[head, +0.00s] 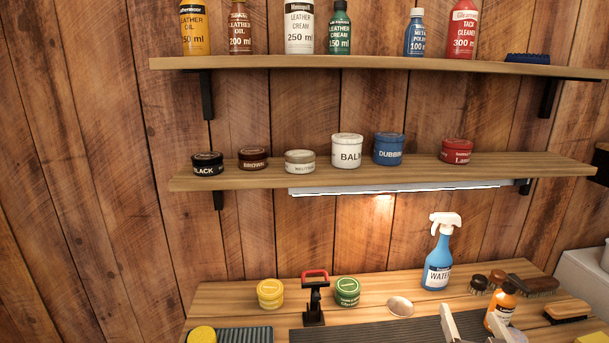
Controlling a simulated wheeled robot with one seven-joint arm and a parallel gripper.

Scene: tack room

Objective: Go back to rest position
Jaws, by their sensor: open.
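My gripper (481,331) shows at the bottom edge of the head view, lower right. Its two pale fingers are apart. A small orange bottle (501,303) with a white label stands at the gripper, its lower part partly hidden by a finger. I cannot tell whether the fingers touch it. The rest of my arm is outside the view.
The bench (225,295) carries a yellow tin (270,293), a green tin (347,291), a black stand with a red handle (315,297), a small bowl (399,307), a blue spray bottle (440,255), brushes (567,312) and a dark ribbed mat (370,332). A lower shelf (270,180) and upper shelf (380,62) hold tins and bottles.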

